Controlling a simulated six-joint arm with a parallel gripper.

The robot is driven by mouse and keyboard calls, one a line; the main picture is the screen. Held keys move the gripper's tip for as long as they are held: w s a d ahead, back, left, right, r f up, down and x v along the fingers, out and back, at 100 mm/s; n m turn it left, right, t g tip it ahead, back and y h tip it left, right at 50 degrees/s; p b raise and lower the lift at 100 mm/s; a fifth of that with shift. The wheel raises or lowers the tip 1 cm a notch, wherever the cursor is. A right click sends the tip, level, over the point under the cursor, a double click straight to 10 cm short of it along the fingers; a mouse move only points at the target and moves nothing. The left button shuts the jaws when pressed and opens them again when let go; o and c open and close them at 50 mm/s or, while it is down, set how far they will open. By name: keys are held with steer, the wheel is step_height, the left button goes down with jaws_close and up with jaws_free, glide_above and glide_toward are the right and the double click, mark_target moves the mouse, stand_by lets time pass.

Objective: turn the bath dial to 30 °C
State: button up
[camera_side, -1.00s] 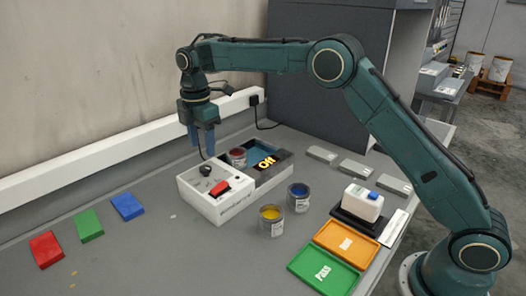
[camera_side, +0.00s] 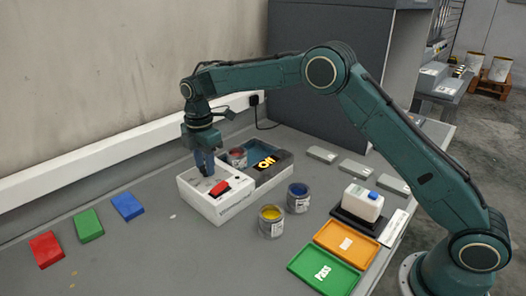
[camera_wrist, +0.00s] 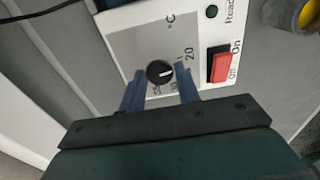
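The bath's white control box (camera_side: 207,202) stands on the bench, joined to the dark bath housing (camera_side: 283,170). In the wrist view, its round black dial (camera_wrist: 160,73) has a white pointer mark directed roughly right. A "20" shows near it; other scale numbers are partly hidden by the fingers, so I cannot read the setting surely. My gripper (camera_wrist: 160,89) points down over the box, its blue fingers open on either side of the dial, with gaps visible. In the side view, my gripper (camera_side: 206,170) hides the dial. A red switch (camera_wrist: 221,67) marked On/Off is beside it.
A red paint can (camera_side: 237,157) stands in the bath. Yellow (camera_side: 271,221) and blue (camera_side: 298,197) paint cans stand nearby.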

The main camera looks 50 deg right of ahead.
steer(key=c, duration=0.4)
steer(key=shift+c, duration=0.2)
steer(key=shift+m, duration=0.4)
steer(key=m, duration=1)
steer(key=shift+m, duration=0.3)
steer(key=m, duration=0.4)
steer(key=shift+m, duration=0.3)
steer(key=o, duration=1)
steer(key=shift+c, duration=0.2)
